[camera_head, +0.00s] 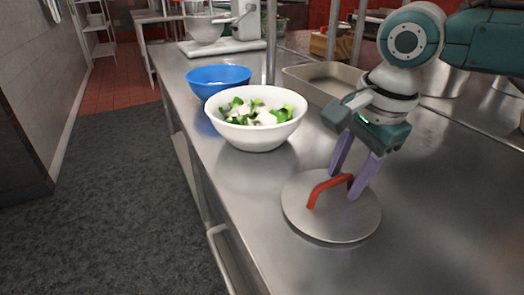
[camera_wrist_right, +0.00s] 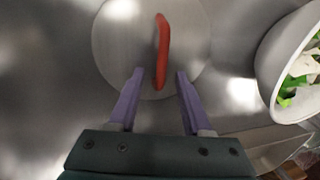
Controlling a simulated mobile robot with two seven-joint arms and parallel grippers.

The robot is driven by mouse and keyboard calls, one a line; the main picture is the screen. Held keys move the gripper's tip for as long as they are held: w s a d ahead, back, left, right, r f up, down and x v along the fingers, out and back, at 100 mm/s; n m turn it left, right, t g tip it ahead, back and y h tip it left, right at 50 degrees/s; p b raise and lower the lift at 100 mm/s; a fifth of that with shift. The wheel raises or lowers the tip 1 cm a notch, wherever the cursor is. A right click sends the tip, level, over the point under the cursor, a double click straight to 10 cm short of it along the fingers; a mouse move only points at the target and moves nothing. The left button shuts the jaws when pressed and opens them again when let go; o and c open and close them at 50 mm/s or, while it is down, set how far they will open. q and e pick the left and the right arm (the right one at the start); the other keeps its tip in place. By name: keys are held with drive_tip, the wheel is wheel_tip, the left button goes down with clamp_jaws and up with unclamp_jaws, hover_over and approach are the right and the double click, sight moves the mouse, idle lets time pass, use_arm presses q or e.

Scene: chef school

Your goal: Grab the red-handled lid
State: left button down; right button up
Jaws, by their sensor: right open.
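The lid (camera_head: 303,217) is a round metal disc with a red arched handle (camera_head: 318,190), lying flat on the steel counter. My right gripper (camera_head: 345,183) is open, with its two purple fingers pointing down at the handle's far end. In the right wrist view the lid (camera_wrist_right: 120,45) lies ahead, and the red handle (camera_wrist_right: 161,55) runs lengthwise. Its near end lies between the open fingertips (camera_wrist_right: 160,73) in that view, with a gap on each side. I cannot tell the exact height of the fingertips over the lid. My left gripper is not in view.
A white bowl (camera_head: 256,141) of green and white chopped food stands left of the gripper, with a blue bowl (camera_head: 217,79) behind it. A rectangular pan (camera_head: 325,85) and a thin upright post (camera_head: 271,50) stand behind. The counter (camera_head: 430,215) right of the lid is clear.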

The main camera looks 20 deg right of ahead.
drive_tip(key=shift+f, duration=0.45)
drive_tip(key=shift+c, duration=0.2)
clamp_jaws()
idle(0.9)
